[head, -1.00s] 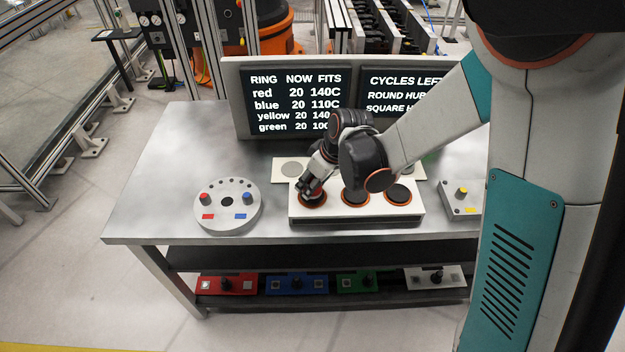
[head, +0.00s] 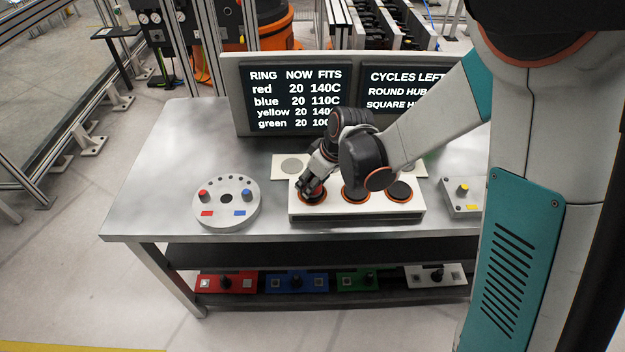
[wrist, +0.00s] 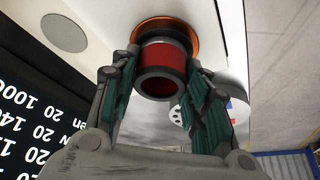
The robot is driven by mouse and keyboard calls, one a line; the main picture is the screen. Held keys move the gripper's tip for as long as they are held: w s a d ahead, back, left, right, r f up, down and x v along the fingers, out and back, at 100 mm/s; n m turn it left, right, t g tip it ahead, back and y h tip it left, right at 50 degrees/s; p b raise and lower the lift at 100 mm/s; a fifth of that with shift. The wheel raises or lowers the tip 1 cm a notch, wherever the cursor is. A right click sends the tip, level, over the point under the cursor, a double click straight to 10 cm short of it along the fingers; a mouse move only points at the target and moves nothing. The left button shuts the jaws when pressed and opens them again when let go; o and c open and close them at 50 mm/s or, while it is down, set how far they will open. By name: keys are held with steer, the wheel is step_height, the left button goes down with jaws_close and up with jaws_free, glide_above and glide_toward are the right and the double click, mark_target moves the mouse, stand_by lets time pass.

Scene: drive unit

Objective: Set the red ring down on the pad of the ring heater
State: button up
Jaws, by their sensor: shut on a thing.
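The ring heater (head: 350,212) is a white box on the bench with several dark, orange-rimmed pads in a row. My gripper (head: 312,191) is at its left pad (head: 312,198), which it partly covers. In the wrist view, my gripper (wrist: 160,76) is shut on the red ring (wrist: 162,66), one finger on each side. The ring is a short red cylinder with a dark bore and a grey band towards the pad. It lines up with the orange-rimmed pad (wrist: 166,27) behind it. I cannot tell whether it touches the pad.
A round grey fixture (head: 226,215) with red and blue knobs stands left of the heater. A display (head: 295,95) stands behind. Coloured plates (head: 297,282) lie on the lower shelf. The bench's left side is clear.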

steer(key=o, duration=1.3)
steer(key=v, duration=1.2)
steer(key=shift+s, duration=0.1)
step_height(320, 180, up, 8)
steer(key=p, duration=0.6)
